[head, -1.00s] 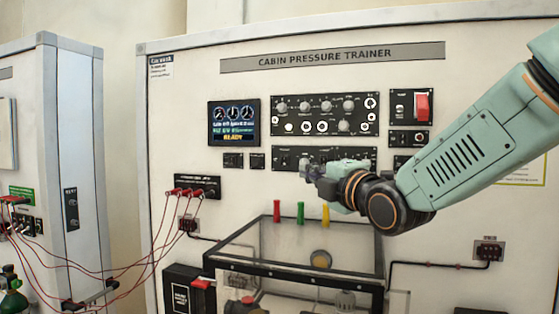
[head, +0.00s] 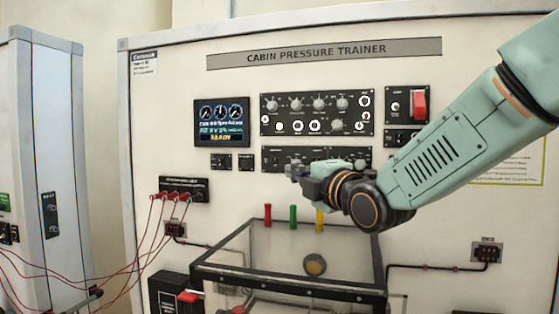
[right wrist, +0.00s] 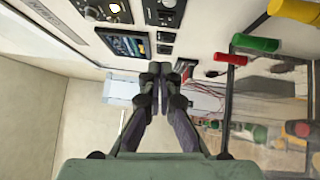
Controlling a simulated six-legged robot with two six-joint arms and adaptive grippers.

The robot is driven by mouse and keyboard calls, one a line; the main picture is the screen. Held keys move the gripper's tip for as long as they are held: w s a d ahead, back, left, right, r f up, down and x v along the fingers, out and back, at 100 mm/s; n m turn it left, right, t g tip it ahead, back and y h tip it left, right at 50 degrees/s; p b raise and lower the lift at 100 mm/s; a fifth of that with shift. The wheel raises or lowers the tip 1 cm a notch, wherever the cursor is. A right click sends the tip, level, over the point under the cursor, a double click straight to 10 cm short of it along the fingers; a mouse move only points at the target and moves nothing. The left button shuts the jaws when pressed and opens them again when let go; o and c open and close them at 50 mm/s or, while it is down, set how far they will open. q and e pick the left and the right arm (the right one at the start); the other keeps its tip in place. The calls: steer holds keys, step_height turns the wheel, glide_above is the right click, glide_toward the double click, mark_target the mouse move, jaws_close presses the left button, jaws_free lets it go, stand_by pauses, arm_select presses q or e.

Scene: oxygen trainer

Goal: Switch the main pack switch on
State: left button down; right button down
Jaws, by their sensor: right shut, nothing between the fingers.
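The cabin pressure trainer panel (head: 480,60) faces me. A long black switch strip (head: 272,166) sits below its knob panel, and my right gripper and wrist hide part of it. A small panel at the upper right holds a toggle (head: 396,106) and a red switch cover (head: 418,105). The labels are too small to read, so I cannot tell which is the main pack switch. My right gripper (head: 292,171) is shut and empty, in front of the strip. Its closed fingers also show in the right wrist view (right wrist: 160,72). My left gripper is out of view.
A screen (head: 221,122) reads READY. Below the gripper stand a clear box with a black frame (head: 290,284) and red, green and yellow handles (head: 293,216). Red cables (head: 150,235) hang at the left, running towards another cabinet (head: 50,150).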

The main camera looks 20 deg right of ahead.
steer(key=p, duration=0.3)
glide_toward(275, 162)
steer(key=w+a+r, duration=0.1)
steer(key=w+a, duration=0.2)
steer(key=a, duration=0.2)
steer(key=w+d+p, duration=0.2)
steer(key=w+d, duration=0.1)
steer(key=shift+w+r, duration=0.1)
steer(key=shift+w, duration=0.1)
steer(key=shift+a, duration=0.15)
steer(key=shift+s+r, duration=0.1)
steer(key=shift+s, duration=0.05)
